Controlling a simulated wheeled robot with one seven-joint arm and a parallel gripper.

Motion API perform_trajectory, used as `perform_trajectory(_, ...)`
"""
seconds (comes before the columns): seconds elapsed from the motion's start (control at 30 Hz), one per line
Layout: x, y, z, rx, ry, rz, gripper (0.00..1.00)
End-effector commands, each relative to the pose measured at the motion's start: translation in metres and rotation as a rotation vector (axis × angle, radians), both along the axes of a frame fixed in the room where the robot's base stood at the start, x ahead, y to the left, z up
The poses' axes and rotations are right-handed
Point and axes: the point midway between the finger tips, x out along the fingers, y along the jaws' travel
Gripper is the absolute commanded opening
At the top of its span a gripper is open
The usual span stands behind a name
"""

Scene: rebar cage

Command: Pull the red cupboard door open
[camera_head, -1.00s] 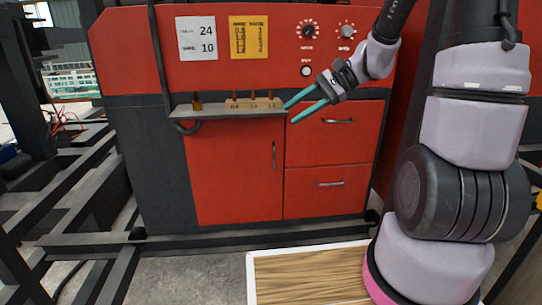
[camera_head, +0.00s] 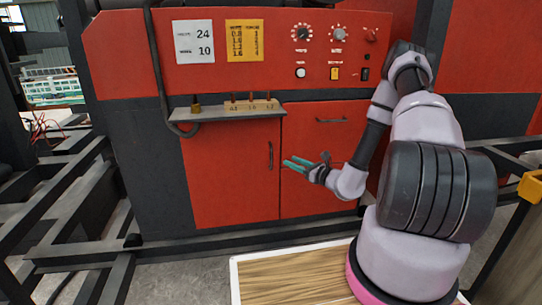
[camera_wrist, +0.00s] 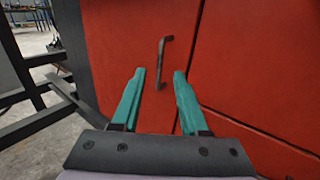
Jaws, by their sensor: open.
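The red cupboard door (camera_head: 225,180) is shut, at the lower left of the red cabinet front. Its dark vertical handle (camera_head: 270,156) is near the door's right edge. My gripper (camera_head: 290,163) has teal fingers and is just right of the handle in the head view, pointing left toward it. In the wrist view the handle (camera_wrist: 162,62) stands ahead of and between the open fingers of my gripper (camera_wrist: 158,85). The fingers look empty, and the handle appears beyond their tips; I cannot tell any contact.
Red drawers (camera_head: 325,135) are right of the door. A grey shelf (camera_head: 228,113) with a wooden block (camera_head: 250,107) juts out above the door. Dark metal beams (camera_head: 75,195) run along the left.

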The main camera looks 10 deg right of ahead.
Motion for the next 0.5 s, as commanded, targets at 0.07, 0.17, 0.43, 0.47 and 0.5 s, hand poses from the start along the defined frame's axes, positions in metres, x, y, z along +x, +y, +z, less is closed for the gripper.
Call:
perform_trajectory(0.07,0.003,0.000,-0.004,0.004,0.004,-0.012,0.44)
perform_trajectory(0.17,0.012,0.006,-0.004,0.002,0.002,-0.011,0.44)
perform_trajectory(0.43,0.054,0.035,-0.003,0.001,0.001,-0.009,0.44)
perform_trajectory(0.47,0.058,0.038,-0.003,0.002,0.001,-0.008,0.44)
perform_trajectory(0.5,0.064,0.041,-0.003,0.003,0.002,-0.009,0.44)
